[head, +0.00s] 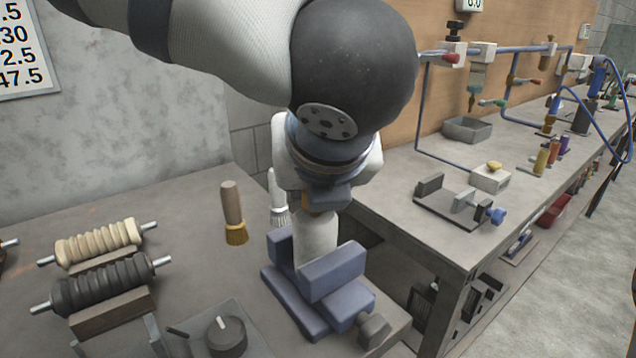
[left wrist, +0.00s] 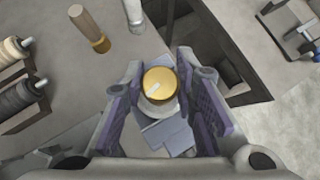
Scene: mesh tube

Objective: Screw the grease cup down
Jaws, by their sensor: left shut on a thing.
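The grease cup is a round brass cap (left wrist: 160,82) with a pale mark on top, centred between my left fingers in the left wrist view. A sliver of brass also shows in the head view (head: 311,207). It sits on top of a pale upright cylinder (head: 315,242), which stands between the jaws of a blue-grey vise (head: 334,270). My left gripper (left wrist: 164,100) points down over the vise and is shut on the cap, with a purple-padded finger on each side. In the head view my gripper hides most of the cap. My right gripper is in neither view.
Two brushes, one yellow-bristled (head: 235,213) and one white-bristled (head: 278,205), are behind the vise. Ribbed rollers (head: 102,284) and a dark knob (head: 226,335) lie to the left. A second bench (head: 430,215) with pipes and a small clamp (head: 465,200) stands right, across a gap.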

